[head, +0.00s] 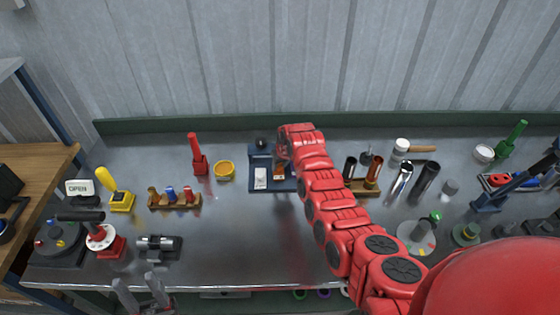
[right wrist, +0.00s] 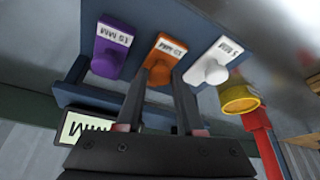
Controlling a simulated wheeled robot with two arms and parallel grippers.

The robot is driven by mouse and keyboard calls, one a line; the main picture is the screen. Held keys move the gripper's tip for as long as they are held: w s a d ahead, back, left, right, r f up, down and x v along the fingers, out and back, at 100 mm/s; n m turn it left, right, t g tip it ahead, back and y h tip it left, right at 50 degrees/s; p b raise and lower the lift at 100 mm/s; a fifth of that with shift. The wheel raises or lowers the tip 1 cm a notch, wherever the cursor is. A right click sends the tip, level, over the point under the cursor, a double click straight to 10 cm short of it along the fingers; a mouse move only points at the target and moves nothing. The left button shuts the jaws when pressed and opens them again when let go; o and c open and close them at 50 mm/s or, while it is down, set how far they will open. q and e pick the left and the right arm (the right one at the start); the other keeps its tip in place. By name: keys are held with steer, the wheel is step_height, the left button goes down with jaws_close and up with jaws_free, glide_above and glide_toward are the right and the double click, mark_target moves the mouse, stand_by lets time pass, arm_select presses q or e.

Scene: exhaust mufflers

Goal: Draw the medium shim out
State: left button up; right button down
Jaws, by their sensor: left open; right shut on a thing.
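The medium shim is the orange block labelled 10 MM (right wrist: 167,46), in the middle of a dark blue rack (right wrist: 72,78). In the right wrist view my right gripper (right wrist: 167,84) has its fingers closed on its knob; the shim stands in line with its neighbours. A white 5 MM shim (right wrist: 221,56) and a purple 15 MM shim (right wrist: 112,47) flank it. In the head view the orange shim (head: 279,171) and white shim (head: 260,179) show beside my right gripper (head: 283,161); my arm hides the purple one. My left gripper (head: 140,291) is open and empty at the table's front edge.
A yellow cup (head: 224,170) and a red tool (head: 198,156) stand left of the rack. Pipes (head: 402,181) and a wooden stand (head: 361,187) are right of it. The metal table (head: 230,235) is clear in front of the rack.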

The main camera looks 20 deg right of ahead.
mark_target(277, 178)
steer(key=s+p, duration=0.1)
steer(key=s+a, duration=0.1)
steer(key=s, duration=0.1)
steer(key=shift+s+a+p, duration=0.15)
steer(key=shift+p, duration=0.2)
steer(key=shift+s+f, duration=0.1)
steer(key=c, duration=1)
jaws_free()
steer(key=o, duration=0.5)
steer(key=shift+s, duration=0.1)
steer(key=shift+r, duration=0.2)
